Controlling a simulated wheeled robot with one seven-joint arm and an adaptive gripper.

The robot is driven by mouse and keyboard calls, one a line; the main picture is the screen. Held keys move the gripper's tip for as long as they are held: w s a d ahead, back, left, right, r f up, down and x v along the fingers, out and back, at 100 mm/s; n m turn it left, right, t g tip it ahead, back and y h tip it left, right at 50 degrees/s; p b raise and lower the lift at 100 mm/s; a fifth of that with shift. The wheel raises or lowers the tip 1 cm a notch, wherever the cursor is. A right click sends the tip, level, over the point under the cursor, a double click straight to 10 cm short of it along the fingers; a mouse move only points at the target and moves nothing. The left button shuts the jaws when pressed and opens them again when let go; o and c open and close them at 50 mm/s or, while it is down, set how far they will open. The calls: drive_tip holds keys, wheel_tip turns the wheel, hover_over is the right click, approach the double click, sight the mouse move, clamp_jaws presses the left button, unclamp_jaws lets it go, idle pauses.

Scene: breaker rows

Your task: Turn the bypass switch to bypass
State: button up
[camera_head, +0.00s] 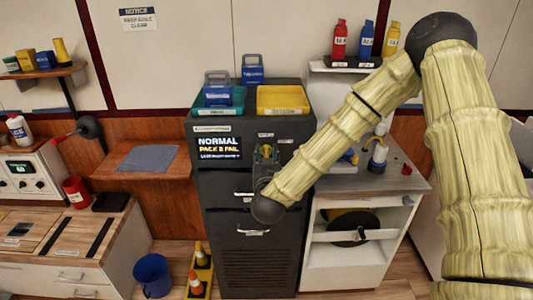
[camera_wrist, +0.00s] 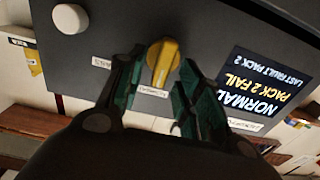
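The yellow switch knob (camera_wrist: 163,62) sits on the front of the dark grey cabinet (camera_wrist: 215,25). In the wrist view its handle stands nearly upright, tilted slightly. My gripper (camera_wrist: 162,72) is open, one green-padded finger on each side of the knob, with a visible gap on both sides. Small labels (camera_wrist: 153,91) lie below and left of the knob. The lit display (camera_wrist: 262,90) beside it reads NORMAL, PACK 2 FAIL. In the head view the knob (camera_head: 266,151) shows small, and my wrist and fingers partly cover the panel below it.
A white round knob (camera_wrist: 70,18) is on the cabinet's edge in the wrist view. A teal tray (camera_head: 217,102) and a yellow tray (camera_head: 283,100) stand on the cabinet top. A brown shelf (camera_head: 140,160) is at left, a white cart (camera_head: 345,250) at right, and cones (camera_head: 197,282) on the floor.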

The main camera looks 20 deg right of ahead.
clamp_jaws()
drive_tip(key=shift+f+m+b, duration=0.1)
drive_tip(key=shift+m+b, duration=0.2)
drive_tip(key=shift+b, duration=0.1)
drive_tip(key=m+b, duration=0.2)
drive_tip(key=m, duration=0.1)
drive_tip(key=m+b, duration=0.3)
drive_tip(key=d+m+b, duration=0.1)
drive_tip(key=m+b, duration=0.2)
drive_tip(key=shift+f, duration=0.25)
drive_tip(key=shift+m+b, duration=0.9)
drive_tip(key=shift+m, duration=0.2)
drive_tip(key=shift+r, duration=0.1)
